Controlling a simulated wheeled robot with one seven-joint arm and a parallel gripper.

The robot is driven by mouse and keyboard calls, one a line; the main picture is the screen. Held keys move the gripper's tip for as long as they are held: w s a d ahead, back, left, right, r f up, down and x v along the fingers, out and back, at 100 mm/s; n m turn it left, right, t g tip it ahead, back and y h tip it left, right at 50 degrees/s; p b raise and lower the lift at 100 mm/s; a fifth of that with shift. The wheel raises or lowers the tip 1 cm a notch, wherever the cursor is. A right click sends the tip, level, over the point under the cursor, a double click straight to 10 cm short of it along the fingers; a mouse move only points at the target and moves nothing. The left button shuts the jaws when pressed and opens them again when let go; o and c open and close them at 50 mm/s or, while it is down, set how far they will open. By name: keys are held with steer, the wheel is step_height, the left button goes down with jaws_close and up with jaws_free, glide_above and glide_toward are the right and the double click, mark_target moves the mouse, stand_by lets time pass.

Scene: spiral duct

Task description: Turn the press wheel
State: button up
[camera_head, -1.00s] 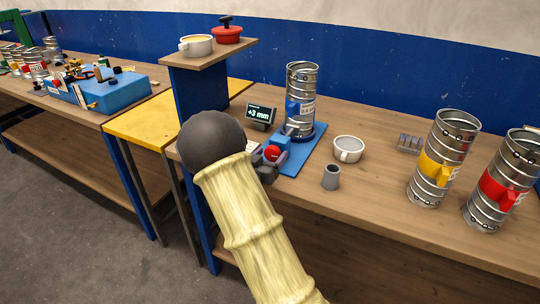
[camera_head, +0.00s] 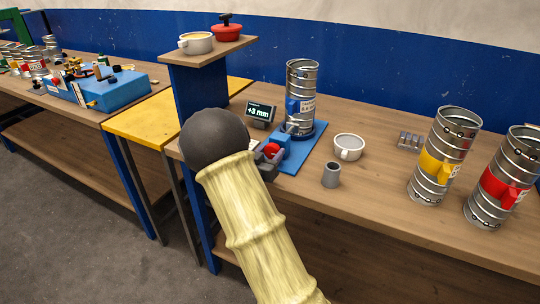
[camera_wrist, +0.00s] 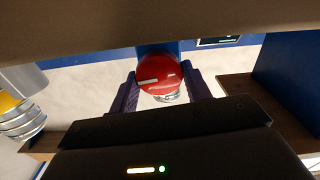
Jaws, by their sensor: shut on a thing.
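The red press wheel (camera_head: 272,149) is on the front of a blue press base (camera_head: 309,147) on the bench. In the wrist view the wheel (camera_wrist: 160,74) shows as a red disc with a pale mark on its left part. My gripper (camera_wrist: 160,84) has one finger on each side of the wheel and is shut on it. In the head view my gripper (camera_head: 266,158) is partly hidden behind my arm. A silver spiral duct (camera_head: 301,90) with a blue tag stands upright on the press. A small display (camera_head: 260,113) beside it reads +3 mm.
Ducts with a yellow tag (camera_head: 436,160) and a red tag (camera_head: 500,183) stand further right. A raised shelf (camera_head: 205,56) holds a cup and a red pot.

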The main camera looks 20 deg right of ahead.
steer(key=m+b, duration=0.1)
steer(key=b, duration=0.1)
steer(key=m+b, duration=0.4)
steer(key=shift+s+f, duration=0.1)
steer(key=shift+f, duration=0.2)
steer(key=m+b, duration=0.3)
steer(key=b, duration=0.1)
steer(key=shift+r+m, duration=0.15)
steer(key=shift+m, duration=0.25)
steer(key=o, duration=1)
steer(key=shift+r, duration=0.1)
steer(key=v, duration=1.7)
steer(key=shift+s+a+p, duration=0.15)
steer(key=shift+s+p, duration=0.05)
steer(key=shift+p, duration=0.2)
